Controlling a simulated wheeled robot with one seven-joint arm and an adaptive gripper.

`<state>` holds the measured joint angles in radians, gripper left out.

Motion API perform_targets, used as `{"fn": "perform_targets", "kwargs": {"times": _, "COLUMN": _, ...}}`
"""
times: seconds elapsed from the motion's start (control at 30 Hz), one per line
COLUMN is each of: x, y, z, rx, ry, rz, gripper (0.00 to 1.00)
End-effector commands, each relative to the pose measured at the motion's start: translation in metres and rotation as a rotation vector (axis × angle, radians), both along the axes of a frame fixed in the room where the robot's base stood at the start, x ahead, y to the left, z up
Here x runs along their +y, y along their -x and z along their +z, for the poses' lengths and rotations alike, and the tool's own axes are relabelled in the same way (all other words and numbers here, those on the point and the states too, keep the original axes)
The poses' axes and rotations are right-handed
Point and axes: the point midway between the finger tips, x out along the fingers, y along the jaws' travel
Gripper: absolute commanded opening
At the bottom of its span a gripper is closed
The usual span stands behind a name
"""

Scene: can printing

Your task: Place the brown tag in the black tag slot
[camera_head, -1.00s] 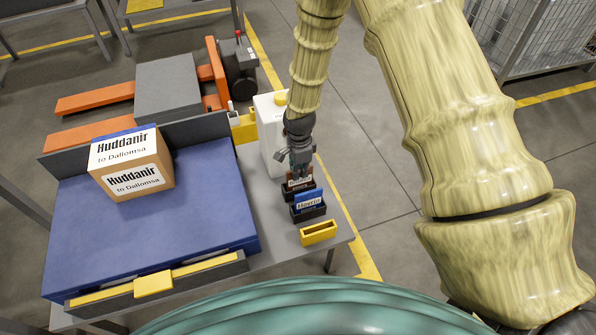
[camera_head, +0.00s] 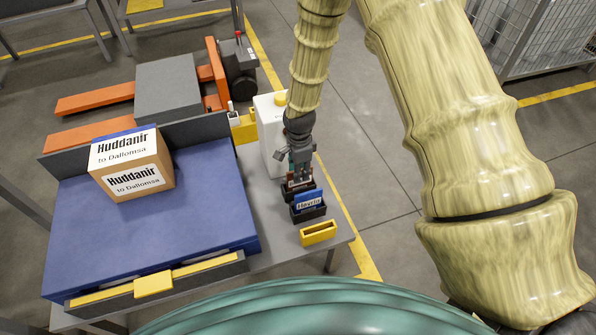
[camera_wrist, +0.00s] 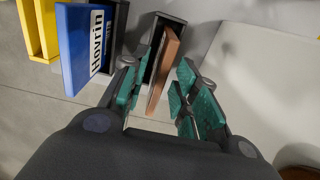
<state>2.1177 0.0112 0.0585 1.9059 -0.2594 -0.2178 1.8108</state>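The brown tag (camera_wrist: 165,72) stands in a black tag slot (camera_wrist: 169,20), tilted a little inside it, as the wrist view shows. In the head view the tag (camera_head: 299,181) is mostly hidden by my gripper, above the black slot (camera_head: 301,194). My gripper (camera_wrist: 165,98) is around the tag's upper end, with its teal pads apart on both sides. A gap shows between the tag and the right pads. The left pads are close to the slot's wall, and I cannot tell whether they touch the tag.
A blue tag (camera_head: 309,200) stands in a second black slot (camera_head: 309,214) beside it. An empty yellow slot (camera_head: 318,233) is nearer. A white jug (camera_head: 270,130) stands close behind. A carton (camera_head: 133,168) sits on the blue platform (camera_head: 205,205) at left.

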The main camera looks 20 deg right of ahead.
Motion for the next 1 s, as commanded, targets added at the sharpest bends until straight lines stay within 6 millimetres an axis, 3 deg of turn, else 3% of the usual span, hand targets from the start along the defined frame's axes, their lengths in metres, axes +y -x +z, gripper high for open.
{"fn": "perform_targets", "kwargs": {"times": 0.6, "x": 0.000, "y": 0.000, "z": 0.097, "rx": -0.002, "ry": 0.000, "rz": -0.001, "gripper": 0.30}}
{"fn": "perform_targets", "kwargs": {"times": 0.8, "x": 0.000, "y": 0.000, "z": 0.111, "rx": -0.001, "ry": 0.001, "rz": 0.000, "gripper": 0.30}}
{"fn": "perform_targets", "kwargs": {"times": 1.0, "x": 0.000, "y": 0.000, "z": 0.114, "rx": -0.001, "ry": 0.000, "rz": 0.000, "gripper": 0.30}}
